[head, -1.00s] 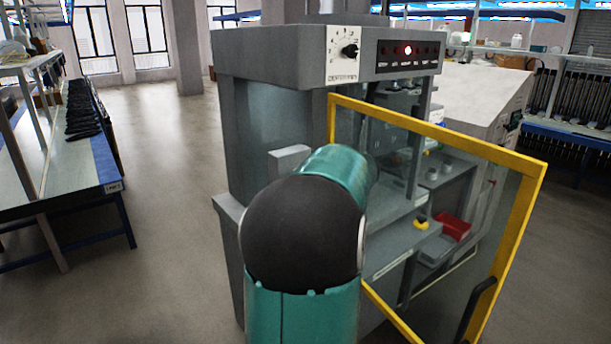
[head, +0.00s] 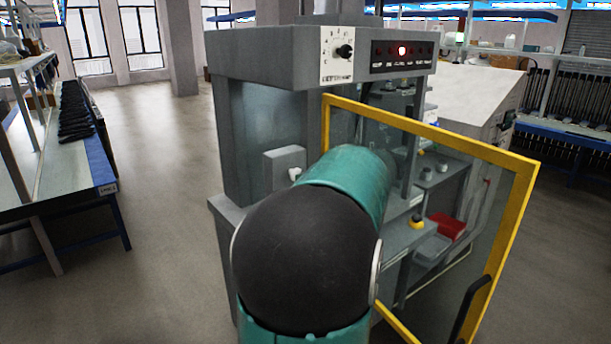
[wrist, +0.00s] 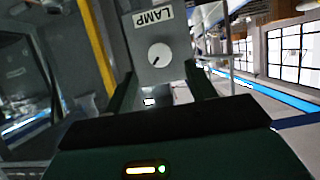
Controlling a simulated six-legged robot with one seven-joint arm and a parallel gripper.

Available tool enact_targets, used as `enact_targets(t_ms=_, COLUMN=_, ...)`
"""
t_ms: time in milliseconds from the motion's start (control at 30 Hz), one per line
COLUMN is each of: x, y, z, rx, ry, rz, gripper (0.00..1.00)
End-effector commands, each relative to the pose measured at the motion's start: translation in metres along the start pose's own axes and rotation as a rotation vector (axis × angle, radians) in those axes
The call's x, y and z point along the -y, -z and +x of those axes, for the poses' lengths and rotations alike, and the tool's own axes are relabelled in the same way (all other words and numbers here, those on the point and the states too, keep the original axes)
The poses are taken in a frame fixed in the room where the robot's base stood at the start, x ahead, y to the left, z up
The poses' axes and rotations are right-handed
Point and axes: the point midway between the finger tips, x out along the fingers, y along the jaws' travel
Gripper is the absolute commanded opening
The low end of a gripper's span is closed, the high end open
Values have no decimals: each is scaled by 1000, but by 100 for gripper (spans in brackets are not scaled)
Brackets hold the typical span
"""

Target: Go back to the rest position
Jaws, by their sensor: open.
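My gripper (wrist: 160,84) shows in the wrist view as two dark green fingers, spread apart with nothing held between them. Beyond the fingertips is a grey box labelled LAMP (wrist: 152,19), upside down in this view, with a round white knob (wrist: 159,55). I cannot tell the exact gap, but no finger visibly grips the knob. In the head view my arm stands in front of the grey machine (head: 270,130) and hides my gripper. A small grey box (head: 283,160) with a white knob is on the machine's side, left of my arm.
A yellow-framed clear door (head: 440,131) stands open at the right, close to my arm. Inside are a red bin (head: 446,226) and a yellow-and-black button (head: 416,222). A workbench (head: 100,165) stands at the left, with open floor (head: 165,200) between.

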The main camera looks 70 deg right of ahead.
Motion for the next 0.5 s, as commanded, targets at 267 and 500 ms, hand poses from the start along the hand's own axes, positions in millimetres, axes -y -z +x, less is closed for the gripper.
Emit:
enact_targets(t_ms=267, x=0, y=-1, z=-13, rx=1, ry=0, rz=1, gripper=55)
enact_targets(t_ms=500, x=0, y=0, z=-13, rx=1, ry=0, rz=1, gripper=55)
